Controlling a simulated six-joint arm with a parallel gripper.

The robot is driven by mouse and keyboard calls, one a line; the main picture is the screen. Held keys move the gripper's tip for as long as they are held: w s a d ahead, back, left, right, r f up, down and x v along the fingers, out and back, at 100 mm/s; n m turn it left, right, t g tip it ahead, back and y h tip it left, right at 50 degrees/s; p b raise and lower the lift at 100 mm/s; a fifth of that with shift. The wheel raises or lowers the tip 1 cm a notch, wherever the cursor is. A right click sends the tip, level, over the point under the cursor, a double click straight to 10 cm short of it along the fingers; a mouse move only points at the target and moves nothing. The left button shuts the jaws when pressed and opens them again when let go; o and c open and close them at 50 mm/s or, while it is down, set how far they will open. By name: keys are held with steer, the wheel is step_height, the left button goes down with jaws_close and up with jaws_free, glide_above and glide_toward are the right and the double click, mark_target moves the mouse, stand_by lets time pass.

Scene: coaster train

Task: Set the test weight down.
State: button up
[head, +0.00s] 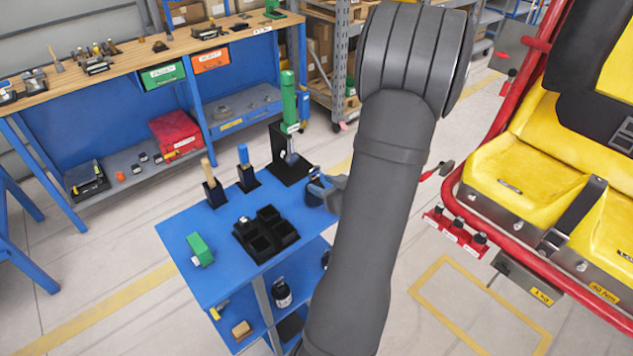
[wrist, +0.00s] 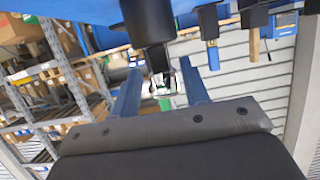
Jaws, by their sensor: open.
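The test weight appears to be the black cylinder (wrist: 147,20) with a narrow neck and a shiny metal top in the wrist view, which is upside down. It stands at the blue table top (head: 215,235). In the head view, a dark part of it (head: 314,200) shows at the table's back right edge, mostly hidden by my gripper and arm. My gripper (wrist: 160,72) is open, with its two blue fingers on either side of the shiny top. A gap shows beside each finger. My gripper also shows in the head view (head: 322,187).
A black tray with compartments (head: 265,235) and a green block (head: 199,250) lie on the table. Tools with wooden (head: 208,172) and blue (head: 243,155) handles and a green-handled tool (head: 289,100) stand in black holders. The red-framed yellow seat (head: 520,165) is at right.

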mark_target(317, 182)
steer(key=v, duration=0.8)
steer(key=x, duration=1.1)
steer(key=shift+w+a, duration=0.1)
steer(key=shift+w+a+f, duration=0.25)
steer(key=shift+f, duration=0.1)
steer(key=shift+r, duration=0.2)
